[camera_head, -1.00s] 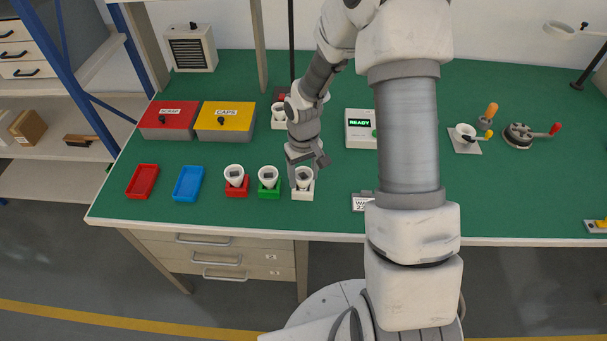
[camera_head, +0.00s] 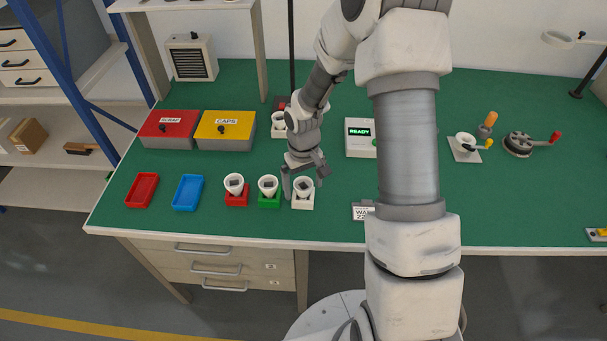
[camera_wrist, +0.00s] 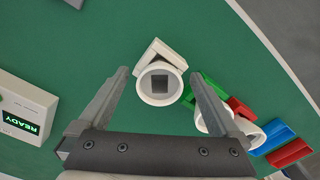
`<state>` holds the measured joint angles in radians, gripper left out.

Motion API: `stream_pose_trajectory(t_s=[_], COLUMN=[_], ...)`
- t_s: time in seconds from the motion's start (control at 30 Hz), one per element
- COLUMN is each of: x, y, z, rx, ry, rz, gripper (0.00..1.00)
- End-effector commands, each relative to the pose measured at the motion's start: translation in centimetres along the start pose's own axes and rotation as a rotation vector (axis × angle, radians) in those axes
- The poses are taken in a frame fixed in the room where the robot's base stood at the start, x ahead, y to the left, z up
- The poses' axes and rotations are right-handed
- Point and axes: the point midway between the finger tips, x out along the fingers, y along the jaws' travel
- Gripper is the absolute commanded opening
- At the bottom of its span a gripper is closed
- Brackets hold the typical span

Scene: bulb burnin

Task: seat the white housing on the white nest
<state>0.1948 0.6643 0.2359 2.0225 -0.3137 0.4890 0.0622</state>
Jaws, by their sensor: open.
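The white housing (camera_head: 303,186) is a white cup-like part with a dark square inside. It sits on the white nest (camera_head: 303,203) near the table's front edge, and it looks upright. In the wrist view the housing (camera_wrist: 159,84) shows from above, with a corner of the white nest (camera_wrist: 163,49) sticking out behind it. My gripper (camera_head: 304,180) is open, its fingers on either side of the housing and apart from it. In the wrist view the open fingers of my gripper (camera_wrist: 160,78) frame the housing with gaps on both sides. How deep the housing sits is hidden.
A green nest (camera_head: 268,201) and a red nest (camera_head: 236,199), each with a white housing, stand close to the left. Blue (camera_head: 188,192) and red (camera_head: 142,190) trays lie farther left. A READY box (camera_head: 360,138) stands behind right. A label stand (camera_head: 362,211) is to the right.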

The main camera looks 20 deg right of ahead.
Motion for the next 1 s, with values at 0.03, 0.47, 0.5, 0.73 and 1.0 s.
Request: stream_pose_trajectory(t_s=[0.03,0.47,0.5,0.73,1.0], x=[-0.4,-9.6,-10.5,-15.1,-17.2], y=[0.0,0.1,0.1,0.0,0.0], z=[-0.1,-0.1,-0.1,-0.1,0.0], rx=[0.000,0.001,0.002,0.000,0.000], ry=[0.002,0.006,0.006,0.004,0.001], rz=[0.000,0.003,0.002,0.001,0.000], gripper=[0.99,0.99,0.99,0.99,0.99])
